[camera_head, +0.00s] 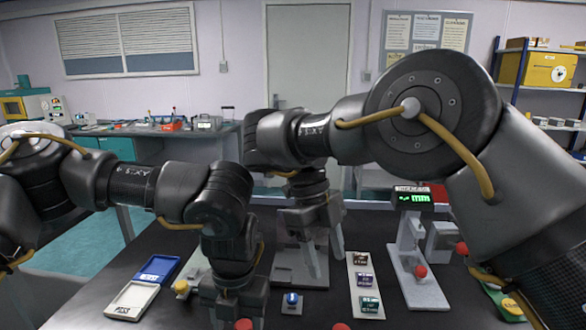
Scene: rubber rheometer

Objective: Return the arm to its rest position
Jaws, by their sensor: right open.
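My right arm reaches in from the right and bends across the middle. Its gripper (324,268) points down over the table, open, with its two grey fingers apart and nothing seen between them. It hangs in front of a grey device, which it partly hides. My left arm comes in from the left. Its gripper (232,312) points down near the bottom edge, left of the right gripper. Its fingertips are cut off or hidden, so its opening is unclear.
The dark table (185,312) holds a white tray (122,314), a blue tray (150,277), a pale strip (352,262) with three small labelled pieces, a small blue-topped unit (292,299) and a thickness gauge (425,292) with a green display. Red knobs stand near the front.

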